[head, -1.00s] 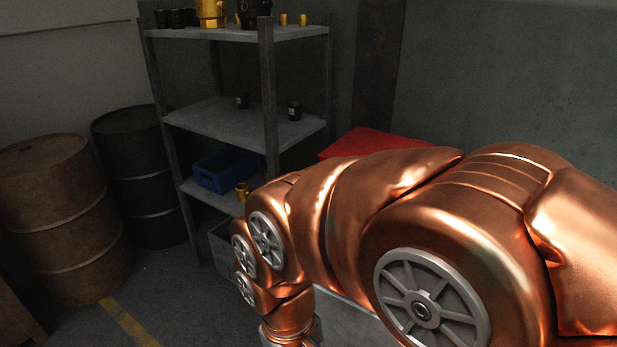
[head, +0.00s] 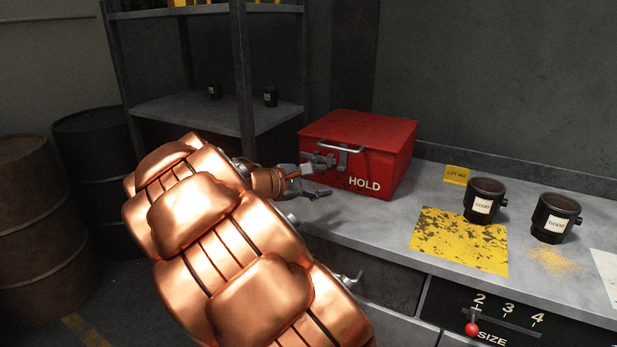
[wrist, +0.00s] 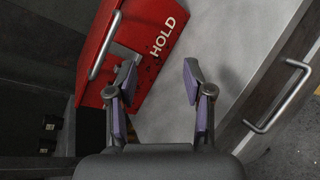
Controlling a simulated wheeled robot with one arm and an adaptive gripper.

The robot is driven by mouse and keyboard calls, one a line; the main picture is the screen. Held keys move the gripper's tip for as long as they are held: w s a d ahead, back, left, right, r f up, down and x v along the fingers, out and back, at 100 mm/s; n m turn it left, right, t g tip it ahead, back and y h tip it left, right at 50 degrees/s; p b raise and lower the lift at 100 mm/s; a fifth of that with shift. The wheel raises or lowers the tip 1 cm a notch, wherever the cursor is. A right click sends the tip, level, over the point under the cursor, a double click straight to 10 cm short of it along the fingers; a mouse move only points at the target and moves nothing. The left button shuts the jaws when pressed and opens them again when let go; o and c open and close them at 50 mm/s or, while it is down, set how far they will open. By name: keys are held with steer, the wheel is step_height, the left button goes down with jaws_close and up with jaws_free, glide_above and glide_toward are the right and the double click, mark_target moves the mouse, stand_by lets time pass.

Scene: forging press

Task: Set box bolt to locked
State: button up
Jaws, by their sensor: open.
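The red box (head: 360,150), marked HOLD, stands shut on the grey bench. A metal handle (head: 341,146) and a grey latch plate show on its front; the bolt itself is mostly hidden behind my gripper in the head view. In the wrist view the red box (wrist: 135,60) is at upper left, with its bar handle (wrist: 104,45) and a grey plate (wrist: 118,66) partly behind the left finger. My gripper (head: 318,176) is at the box's front left; in the wrist view its fingers (wrist: 160,78) are spread and empty. I cannot tell whether a finger touches the box.
Two black cups (head: 484,200) labelled GOOD stand to the right on the bench (head: 380,228), near a worn yellow patch (head: 460,240). A red-knobbed SIZE lever (head: 472,328) is on the bench front. A shelf (head: 185,112) and dark barrels (head: 95,150) are at left.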

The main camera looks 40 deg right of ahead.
steer(key=w+d+f+n+t+h+b, duration=0.1)
steer(key=w+n, duration=0.1)
steer(key=w, duration=0.2)
steer(key=w+f+n+t+h+b, duration=0.1)
steer(key=w, duration=0.3)
steer(key=w+d+f+n+t+h+b, duration=0.1)
steer(key=w+n, duration=0.1)
steer(key=w, duration=0.2)
steer(key=shift+w+d+f+n, duration=0.15)
steer(key=shift+w+d+n, duration=0.15)
steer(key=shift+w+d, duration=0.25)
steer(key=shift+d, duration=1.7)
steer(key=shift+w+d, duration=0.2)
steer(key=shift+d, duration=1.7)
jaws_close()
steer(key=shift+t+b, duration=0.3)
